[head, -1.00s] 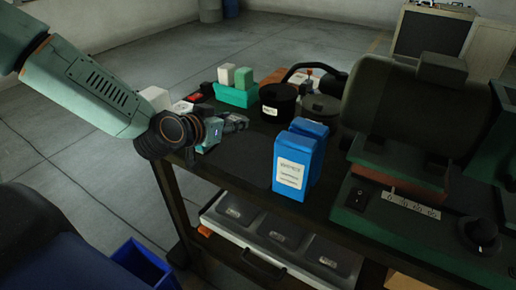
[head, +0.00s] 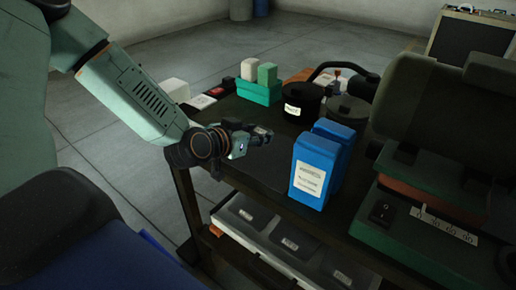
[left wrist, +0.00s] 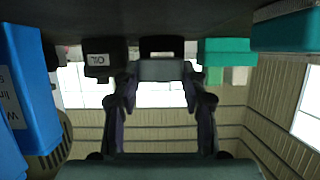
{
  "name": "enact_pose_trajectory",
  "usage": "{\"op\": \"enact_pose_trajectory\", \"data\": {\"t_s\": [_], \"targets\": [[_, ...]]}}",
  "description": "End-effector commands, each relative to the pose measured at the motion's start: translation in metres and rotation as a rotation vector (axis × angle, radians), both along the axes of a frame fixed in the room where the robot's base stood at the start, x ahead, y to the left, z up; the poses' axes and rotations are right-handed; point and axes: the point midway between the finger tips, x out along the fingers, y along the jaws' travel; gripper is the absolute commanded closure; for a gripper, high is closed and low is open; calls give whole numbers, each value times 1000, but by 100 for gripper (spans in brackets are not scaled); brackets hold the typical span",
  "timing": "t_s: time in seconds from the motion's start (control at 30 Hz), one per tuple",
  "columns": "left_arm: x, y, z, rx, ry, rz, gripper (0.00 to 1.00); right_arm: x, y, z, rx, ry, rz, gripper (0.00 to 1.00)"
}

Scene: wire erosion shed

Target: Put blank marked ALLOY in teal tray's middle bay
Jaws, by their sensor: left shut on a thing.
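My left gripper (head: 250,137) is over the near left part of the dark bench and shut on a small dark grey block (head: 262,133). In the left wrist view, which is upside down, the block (left wrist: 160,70) is between the fingertips; a pale label partly shows, but I cannot read it. The teal tray (head: 260,94) stands further back on the bench, apart from the gripper; it also shows in the left wrist view (left wrist: 226,46). A cream block (head: 249,69) and a green block (head: 267,73) stand in it side by side. I cannot make out its middle bay. My right gripper is not in view.
Two blue boxes (head: 310,175) stand right of the gripper. A green machine (head: 425,210) fills the right. Bare bench (head: 262,172) lies before the gripper.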

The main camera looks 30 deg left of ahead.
Motion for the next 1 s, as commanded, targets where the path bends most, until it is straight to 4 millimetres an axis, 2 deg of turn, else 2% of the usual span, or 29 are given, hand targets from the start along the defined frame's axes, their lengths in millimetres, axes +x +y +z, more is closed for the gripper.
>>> {"op": "enact_pose_trajectory", "data": {"t_s": [0.27,0.67,0.7,0.93,1.0], "targets": [[2,0,-35,3,0,-2,100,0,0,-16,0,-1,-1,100],[4,0,-38,1,-3,-2,100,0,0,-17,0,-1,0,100],[3,-1,-39,0,-1,-1,56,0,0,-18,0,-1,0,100],[3,-1,-38,0,0,-1,37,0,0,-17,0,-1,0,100],[3,-1,-38,0,0,-1,35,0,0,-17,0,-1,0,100]]}}
